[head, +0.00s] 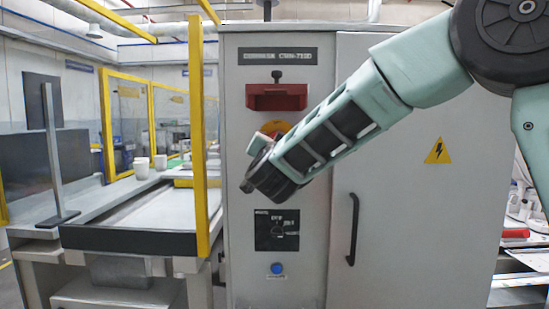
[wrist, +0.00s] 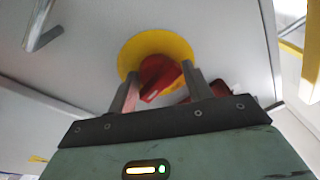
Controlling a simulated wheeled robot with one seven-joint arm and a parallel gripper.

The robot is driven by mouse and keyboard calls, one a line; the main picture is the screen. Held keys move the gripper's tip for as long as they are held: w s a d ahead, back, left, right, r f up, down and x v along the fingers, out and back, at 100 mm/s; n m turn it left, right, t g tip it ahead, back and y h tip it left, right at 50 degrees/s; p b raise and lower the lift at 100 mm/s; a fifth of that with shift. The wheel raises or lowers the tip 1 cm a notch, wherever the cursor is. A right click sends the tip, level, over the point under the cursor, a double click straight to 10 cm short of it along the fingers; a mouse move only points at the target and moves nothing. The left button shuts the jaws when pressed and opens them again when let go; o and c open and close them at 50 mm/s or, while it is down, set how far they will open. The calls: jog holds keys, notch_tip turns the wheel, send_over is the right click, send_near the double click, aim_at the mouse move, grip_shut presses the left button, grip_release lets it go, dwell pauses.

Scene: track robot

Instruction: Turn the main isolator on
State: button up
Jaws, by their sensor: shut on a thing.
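The main isolator is a red rotary knob (wrist: 160,75) on a round yellow plate (wrist: 130,52), seen in the wrist view. The yellow plate also shows in the head view (head: 283,127) on the grey cabinet front, partly hidden by my gripper. My gripper (wrist: 161,84) is at the knob, one finger on each side, shut on it. The knob's grip bar lies at a slant in the wrist view. In the head view my gripper (head: 262,140) reaches the plate from below, and the knob's markings are hidden.
The cabinet (head: 430,200) has a red holder (head: 276,97) above the isolator, a black selector switch (head: 277,230) and a blue button (head: 277,268) below. A black door handle (head: 353,230) is to the right. A yellow post (head: 198,140) stands close on the left.

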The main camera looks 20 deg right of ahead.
jog(key=shift+d+f+m+h+b, duration=0.2)
jog(key=shift+d+m+h+b, duration=0.1)
jog(key=shift+d+m+b, duration=0.3)
jog(key=o, duration=0.8)
jog(key=shift+a, duration=0.1)
jog(key=shift+a+r, duration=0.1)
jog(key=shift+a, duration=0.1)
jog(key=b+v, duration=0.2)
jog(key=v, duration=1.5)
jog(key=shift+s+r, duration=0.15)
jog(key=shift+s, duration=0.1)
